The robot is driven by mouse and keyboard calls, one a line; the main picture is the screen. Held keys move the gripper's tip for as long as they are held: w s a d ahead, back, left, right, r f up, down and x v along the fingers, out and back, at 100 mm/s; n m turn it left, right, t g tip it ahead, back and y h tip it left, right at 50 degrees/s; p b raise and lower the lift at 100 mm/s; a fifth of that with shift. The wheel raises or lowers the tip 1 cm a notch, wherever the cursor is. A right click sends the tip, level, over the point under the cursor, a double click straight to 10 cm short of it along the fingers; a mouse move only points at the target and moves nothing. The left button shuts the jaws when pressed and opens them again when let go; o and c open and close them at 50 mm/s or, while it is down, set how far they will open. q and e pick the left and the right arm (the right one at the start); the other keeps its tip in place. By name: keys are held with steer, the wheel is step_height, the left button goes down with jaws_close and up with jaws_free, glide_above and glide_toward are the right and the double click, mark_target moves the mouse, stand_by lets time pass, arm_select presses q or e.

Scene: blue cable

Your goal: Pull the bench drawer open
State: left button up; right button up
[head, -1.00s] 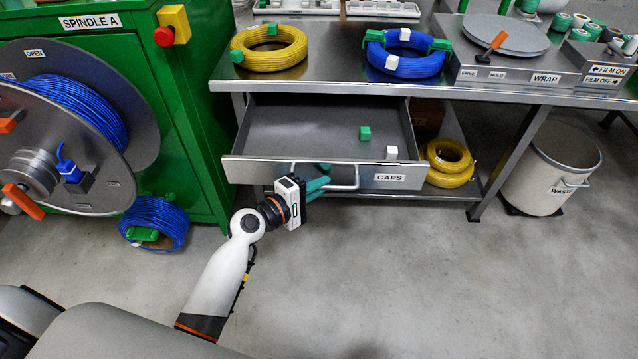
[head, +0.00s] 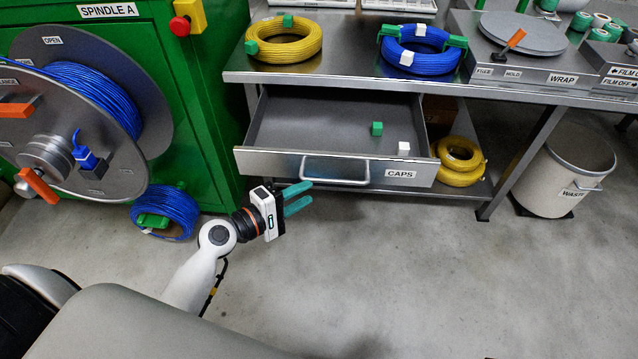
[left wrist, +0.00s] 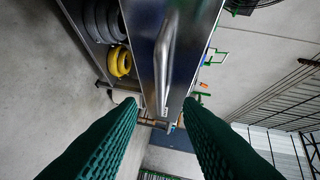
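The bench drawer (head: 270,162), labelled CAPS, stands pulled out from under the steel bench. A green cap (head: 377,128) and a white cap (head: 404,148) lie inside it. Its bar handle (head: 335,180) is on the front face and also shows in the left wrist view (left wrist: 166,60). My left gripper (head: 298,198) is just in front of and below the handle, apart from it. Its two green fingers are spread with nothing between them; in the left wrist view the open fingers (left wrist: 158,125) point toward the drawer front. My right gripper is not in view.
The bench top (head: 345,68) carries a yellow coil (head: 284,40), a blue coil (head: 418,60) and a wrap station (head: 535,70). A green spindle cabinet (head: 205,120) stands left. A waste bin (head: 568,170) stands right. The floor in front is clear.

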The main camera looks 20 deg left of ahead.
arm_select(q)
steer(key=v, duration=0.3)
steer(key=shift+s+a+r, duration=0.1)
steer(key=shift+s+a, duration=0.1)
steer(key=shift+s, duration=0.1)
